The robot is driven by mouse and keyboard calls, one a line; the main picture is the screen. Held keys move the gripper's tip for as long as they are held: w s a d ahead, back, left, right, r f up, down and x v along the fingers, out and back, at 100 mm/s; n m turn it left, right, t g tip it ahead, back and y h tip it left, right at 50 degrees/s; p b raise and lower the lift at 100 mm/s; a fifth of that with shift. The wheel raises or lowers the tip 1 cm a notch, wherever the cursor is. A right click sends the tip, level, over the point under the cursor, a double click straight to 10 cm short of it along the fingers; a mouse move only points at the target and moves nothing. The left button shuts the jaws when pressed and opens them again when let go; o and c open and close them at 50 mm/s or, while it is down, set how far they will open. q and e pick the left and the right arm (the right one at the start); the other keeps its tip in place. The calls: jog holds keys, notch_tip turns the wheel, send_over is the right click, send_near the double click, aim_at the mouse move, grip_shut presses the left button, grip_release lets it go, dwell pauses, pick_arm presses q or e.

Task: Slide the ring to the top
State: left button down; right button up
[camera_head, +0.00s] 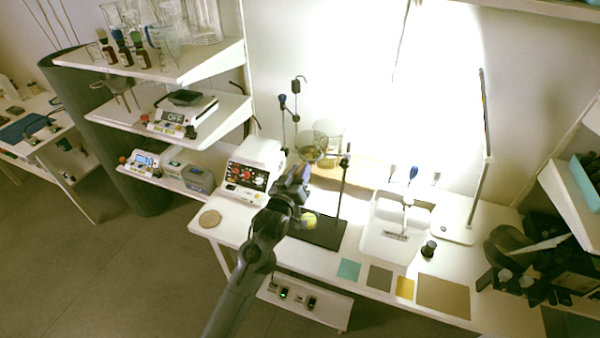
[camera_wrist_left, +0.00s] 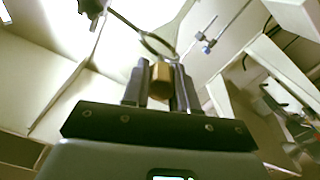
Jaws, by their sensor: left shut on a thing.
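My left gripper (camera_head: 294,182) is at the retort stand, left of its upright rod (camera_head: 343,185) and above its dark base (camera_head: 318,233). In the left wrist view the fingers (camera_wrist_left: 160,82) are shut on a small brass-coloured block (camera_wrist_left: 161,74). A thin metal ring (camera_wrist_left: 158,44) shows just beyond the fingertips, on an arm running to a dark clamp (camera_wrist_left: 92,8) at the upper left. In the head view a round, dark-rimmed piece (camera_head: 311,146) shows above the gripper, left of the rod. The gripper hides part of the stand.
A white device with red knobs (camera_head: 246,175) stands left of the gripper. A round cork mat (camera_head: 210,218) lies at the bench's left end. A white sink-like tray (camera_head: 385,245) and coloured squares (camera_head: 348,270) are to the right. Dark machinery (camera_head: 545,262) fills the right side.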

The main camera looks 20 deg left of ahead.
pick_arm(q)
jog(key=c, duration=1.1)
grip_release()
jog(key=shift+r, duration=0.65)
jog(key=shift+o, duration=1.1)
jog(key=shift+f, duration=0.2)
jog(key=shift+s+f, duration=0.1)
jog(key=s, duration=1)
jog(key=shift+s, duration=0.3)
jog(key=shift+a, duration=0.1)
